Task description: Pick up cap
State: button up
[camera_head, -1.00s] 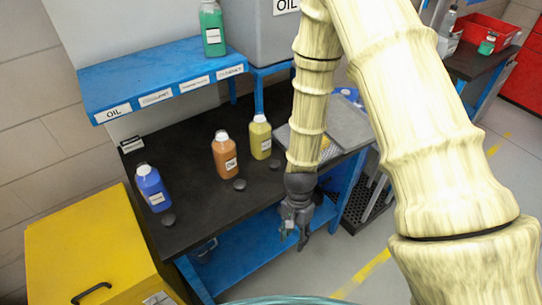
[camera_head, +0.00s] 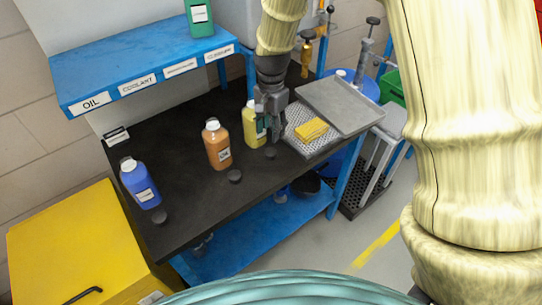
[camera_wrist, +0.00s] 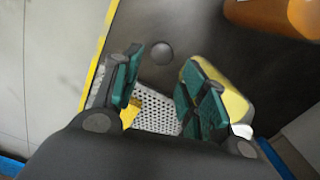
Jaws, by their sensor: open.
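Three dark round caps lie on the black workbench: one by the blue bottle (camera_head: 160,216), one by the orange bottle (camera_head: 234,176), and one by the yellow bottle (camera_head: 270,153). A single dark cap (camera_wrist: 162,53) shows in the wrist view, just beyond the gap between the fingertips. My gripper (camera_head: 270,122) is above the bench, beside the yellow bottle. In the wrist view its green-padded fingers (camera_wrist: 160,68) are apart with nothing between them. The right finger partly covers the yellow bottle (camera_wrist: 234,103).
The blue bottle (camera_head: 140,184), orange bottle (camera_head: 217,145) and yellow bottle (camera_head: 250,123) stand on the workbench (camera_head: 190,200). A perforated tray (camera_head: 300,120) with a yellow sponge-like block (camera_head: 311,129) lies right of my gripper. The blue shelf (camera_head: 150,70) overhangs the back.

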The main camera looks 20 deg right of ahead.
jog(key=w, duration=0.1)
jog(key=p, duration=0.1)
send_over(271, 152)
jog(key=f, duration=0.5)
jog(key=shift+w+d, duration=0.15)
jog(key=shift+w, duration=0.2)
jog(key=shift+s+a+f+p, duration=0.1)
jog(key=shift+f+p, duration=0.45)
jog(key=shift+f, duration=0.25)
jog(key=shift+s+a+f+p, duration=0.1)
jog(key=shift+f+p, duration=0.4)
jog(key=shift+f, duration=0.25)
jog(key=shift+f+p, duration=0.35)
jog(key=shift+f, duration=0.95)
jog(key=c, duration=0.4)
